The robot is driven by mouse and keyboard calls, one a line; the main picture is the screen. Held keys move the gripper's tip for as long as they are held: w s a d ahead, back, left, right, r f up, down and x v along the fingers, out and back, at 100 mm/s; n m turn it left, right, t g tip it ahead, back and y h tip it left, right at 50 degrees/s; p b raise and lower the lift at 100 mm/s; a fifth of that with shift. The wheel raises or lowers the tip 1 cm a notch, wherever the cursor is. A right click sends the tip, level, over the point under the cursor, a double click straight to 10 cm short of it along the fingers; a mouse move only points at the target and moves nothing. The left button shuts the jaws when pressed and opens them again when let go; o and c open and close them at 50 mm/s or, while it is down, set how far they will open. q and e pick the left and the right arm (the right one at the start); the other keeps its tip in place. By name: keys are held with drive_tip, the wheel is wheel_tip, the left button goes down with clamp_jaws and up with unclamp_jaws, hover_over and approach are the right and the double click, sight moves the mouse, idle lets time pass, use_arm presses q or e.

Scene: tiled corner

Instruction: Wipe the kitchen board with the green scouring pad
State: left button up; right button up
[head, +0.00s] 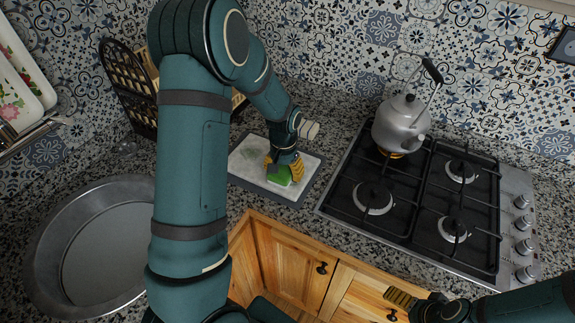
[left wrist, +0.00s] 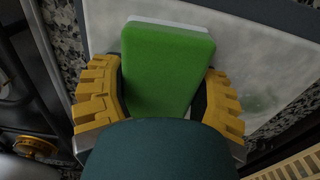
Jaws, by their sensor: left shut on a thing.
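The kitchen board (head: 243,164) is a pale rectangle with a dark border, flat on the granite counter left of the stove. A faint greenish smudge shows on its upper left part, and a smudge also shows in the left wrist view. My left gripper (head: 285,168) is over the board's right part, with its yellow fingers shut on the green scouring pad (head: 279,175). In the left wrist view the pad (left wrist: 165,70) is green with a white layer at its far edge, between both fingers. I cannot tell whether it touches the board (left wrist: 262,60). My right gripper (head: 408,301) is low at the right, away from the board; its fingertips are hard to read.
A gas stove (head: 420,190) with a grey kettle (head: 401,124) stands right of the board. A round metal sink (head: 50,250) is at the left. A dark rack (head: 127,85) leans against the tiled wall behind. Wooden cabinets (head: 290,265) are below the counter edge.

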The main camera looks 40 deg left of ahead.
sight(277, 177)
use_arm(q)
drive_tip(key=shift+s+d+r, duration=0.1)
drive_tip(key=shift+s+d, duration=0.05)
drive_tip(key=shift+s, duration=1.85)
drive_tip(key=shift+r, duration=0.1)
drive_tip(key=shift+r+p, duration=2.4)
drive_tip(key=shift+r, duration=0.55)
drive_tip(key=shift+w, duration=0.1)
drive_tip(key=shift+r+p, duration=1.15)
drive_tip(key=shift+r, duration=0.35)
